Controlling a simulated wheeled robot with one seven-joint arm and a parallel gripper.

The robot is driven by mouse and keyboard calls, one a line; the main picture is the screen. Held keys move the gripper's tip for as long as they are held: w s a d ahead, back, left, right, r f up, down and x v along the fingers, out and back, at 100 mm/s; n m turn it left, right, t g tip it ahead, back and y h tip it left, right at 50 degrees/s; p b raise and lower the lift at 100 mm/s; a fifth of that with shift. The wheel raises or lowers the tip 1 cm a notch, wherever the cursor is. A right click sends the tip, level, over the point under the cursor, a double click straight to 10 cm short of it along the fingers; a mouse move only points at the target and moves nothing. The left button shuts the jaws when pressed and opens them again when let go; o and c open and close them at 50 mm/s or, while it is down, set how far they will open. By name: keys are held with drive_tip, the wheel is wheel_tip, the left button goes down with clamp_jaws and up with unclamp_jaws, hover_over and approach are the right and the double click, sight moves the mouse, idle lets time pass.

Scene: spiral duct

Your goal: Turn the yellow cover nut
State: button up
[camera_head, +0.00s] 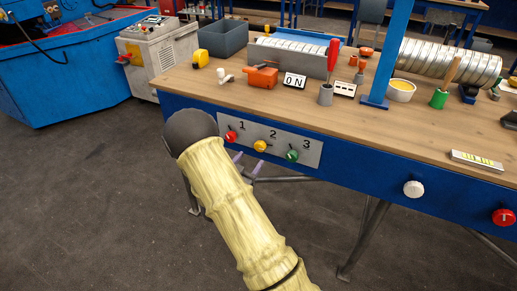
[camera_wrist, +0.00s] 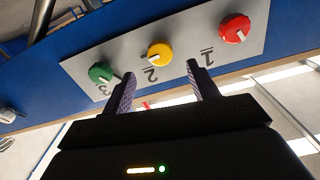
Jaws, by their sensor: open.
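In the wrist view the yellow knob (camera_wrist: 160,54) appears upside down, just beyond the gap between my fingertips. My gripper (camera_wrist: 161,70) is open and empty, its two purple fingers apart on either side of the knob's line. In the head view my gripper (camera_head: 248,161) is just in front of and below the knob, partly hidden by my arm. I see no contact with the knob.
A red knob (camera_head: 231,136) and a green knob (camera_head: 292,155) flank the yellow one on the grey panel (camera_head: 315,150). The panel is on the blue front of a wooden workbench (camera_head: 210,88). A white knob (camera_head: 413,188) and another red knob (camera_head: 503,217) sit farther right.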

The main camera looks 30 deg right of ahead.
sight(259, 148)
drive_tip(key=x, duration=0.8)
drive_tip(key=shift+c, duration=0.2)
drive_tip(key=c, duration=0.9)
